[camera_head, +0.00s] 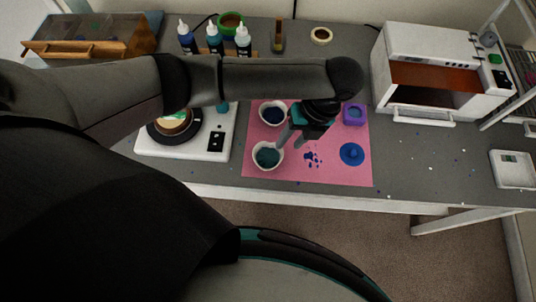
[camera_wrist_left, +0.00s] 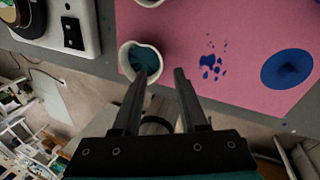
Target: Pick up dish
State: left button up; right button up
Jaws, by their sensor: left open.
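Two white dishes are on a pink mat (camera_head: 335,176). The nearer dish (camera_head: 267,163), heart-shaped, holds teal liquid; the farther dish (camera_head: 272,105) holds dark blue liquid. My left gripper (camera_head: 288,142) points down beside the nearer dish, with its fingers apart and nothing between them. In the left wrist view, the left finger overlaps the teal liquid of the nearer dish (camera_wrist_left: 128,64), and the right finger is outside its right rim. I cannot tell whether a finger touches the dish. The farther dish is cut off at the top of that view. My right gripper is not in view.
A purple square piece (camera_head: 354,114), a blue disc (camera_head: 351,154) and blue splashes lie on the mat's right side. The grey table's right front is mostly free.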

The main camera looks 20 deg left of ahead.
aim_at(282, 153)
pick_arm(q)
jog(key=x, duration=0.5)
jog(key=shift+s+a+f, duration=0.1)
jog(key=shift+s+f, duration=0.05)
jog(key=shift+f, duration=0.2)
grip_shut()
dwell(1.2)
